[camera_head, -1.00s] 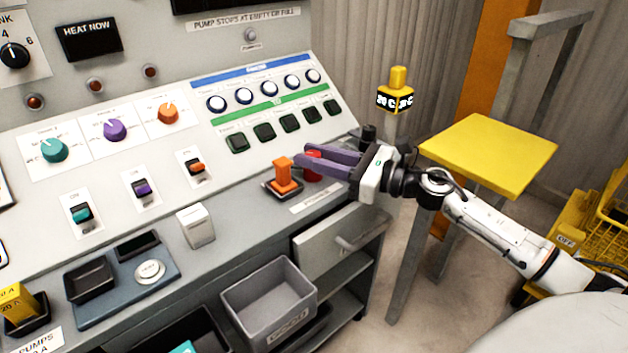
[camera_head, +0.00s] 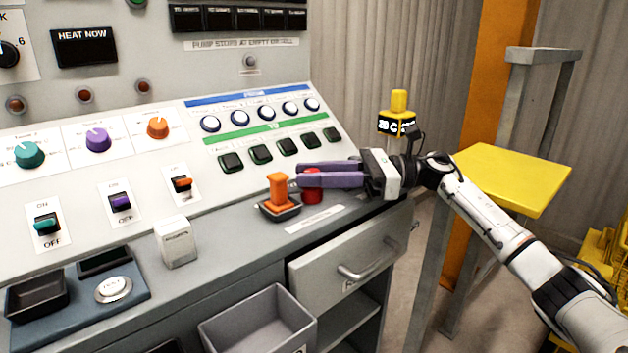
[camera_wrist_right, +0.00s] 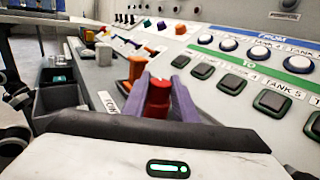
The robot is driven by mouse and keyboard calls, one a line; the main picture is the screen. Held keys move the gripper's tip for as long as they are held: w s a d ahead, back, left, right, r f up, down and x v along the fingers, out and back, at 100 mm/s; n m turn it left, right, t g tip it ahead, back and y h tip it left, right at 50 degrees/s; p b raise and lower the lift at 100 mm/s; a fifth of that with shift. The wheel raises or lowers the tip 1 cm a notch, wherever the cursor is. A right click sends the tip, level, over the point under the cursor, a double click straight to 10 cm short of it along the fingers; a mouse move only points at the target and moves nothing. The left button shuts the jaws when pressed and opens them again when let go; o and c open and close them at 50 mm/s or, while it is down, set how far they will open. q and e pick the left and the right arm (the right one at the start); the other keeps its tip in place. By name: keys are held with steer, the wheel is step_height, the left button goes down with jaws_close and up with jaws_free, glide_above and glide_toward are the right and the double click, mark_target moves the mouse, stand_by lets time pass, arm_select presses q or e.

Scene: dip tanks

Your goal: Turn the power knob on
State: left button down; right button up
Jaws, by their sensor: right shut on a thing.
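The red knob (camera_head: 312,192) stands upright on the console ledge, right of an orange handle. A white label (camera_head: 314,220) lies in front of it. My right gripper (camera_head: 300,176) reaches in from the right with its purple fingers level across the top of the knob. In the right wrist view the red knob (camera_wrist_right: 158,97) sits between the two fingers, and the gripper (camera_wrist_right: 160,88) is shut on it. The fingers hide part of the knob.
The orange handle (camera_head: 278,188) in its black base stands close left of the fingertips. Green-black buttons (camera_head: 260,154) line the sloped panel behind. A grey bin (camera_head: 258,328) and a drawer (camera_head: 350,262) are below. A yellow-topped stand (camera_head: 510,178) is at the right.

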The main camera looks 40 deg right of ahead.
mark_target(313, 171)
stand_by(0.3)
steer(key=o, duration=1)
steer(key=shift+o, duration=0.2)
arm_select(q)
steer(key=a+r+t+p, duration=0.1)
steer(key=p, duration=0.1)
steer(key=shift+s+a+r+n+p, duration=0.1)
steer(key=shift+a+r+n+p, duration=0.1)
steer(key=shift+n+p, duration=0.2)
arm_select(e)
step_height(313, 171, up, 10)
steer(key=shift+r, duration=0.1)
